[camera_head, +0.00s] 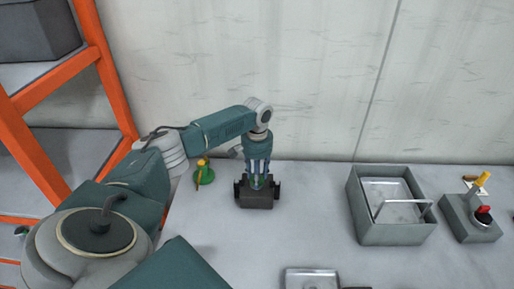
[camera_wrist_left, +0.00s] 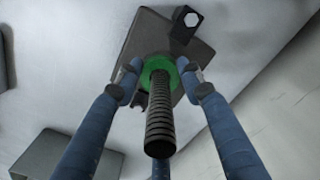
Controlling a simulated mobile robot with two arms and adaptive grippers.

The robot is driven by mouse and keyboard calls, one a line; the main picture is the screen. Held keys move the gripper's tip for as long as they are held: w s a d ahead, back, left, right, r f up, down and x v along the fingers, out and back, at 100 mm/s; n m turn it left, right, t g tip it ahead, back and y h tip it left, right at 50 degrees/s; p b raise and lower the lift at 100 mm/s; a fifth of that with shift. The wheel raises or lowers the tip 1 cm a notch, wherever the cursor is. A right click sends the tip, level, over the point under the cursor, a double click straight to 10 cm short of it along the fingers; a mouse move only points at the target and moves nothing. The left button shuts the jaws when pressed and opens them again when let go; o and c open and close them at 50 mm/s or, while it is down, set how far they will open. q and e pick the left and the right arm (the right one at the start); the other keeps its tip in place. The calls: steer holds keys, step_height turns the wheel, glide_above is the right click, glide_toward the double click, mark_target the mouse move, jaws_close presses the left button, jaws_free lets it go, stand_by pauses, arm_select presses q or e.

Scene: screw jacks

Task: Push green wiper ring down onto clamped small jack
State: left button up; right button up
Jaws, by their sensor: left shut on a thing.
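My left gripper (camera_head: 258,178) points down over the dark clamp (camera_head: 257,201) on the table. In the left wrist view, its blue fingers (camera_wrist_left: 160,72) are closed around the green wiper ring (camera_wrist_left: 153,64). The ring encircles the dark threaded screw of the small jack (camera_wrist_left: 160,120), which points toward the camera. The ring is near the screw's far end, close to the dark clamp block (camera_wrist_left: 160,28). The jack's body is mostly hidden, so I cannot tell whether the ring touches it. My right gripper is not in view.
A green object with a yellow part (camera_head: 203,174) stands left of the clamp. A grey bin (camera_head: 357,208) with a metal handle and a box with a red knob (camera_head: 470,222) are at the right. A metal tray (camera_head: 312,280) lies at the front.

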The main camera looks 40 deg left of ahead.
arm_select(q)
steer(key=shift+f, duration=0.15)
steer(key=o, duration=1)
step_height(320, 180, up, 12)
steer(key=shift+f, duration=0.1)
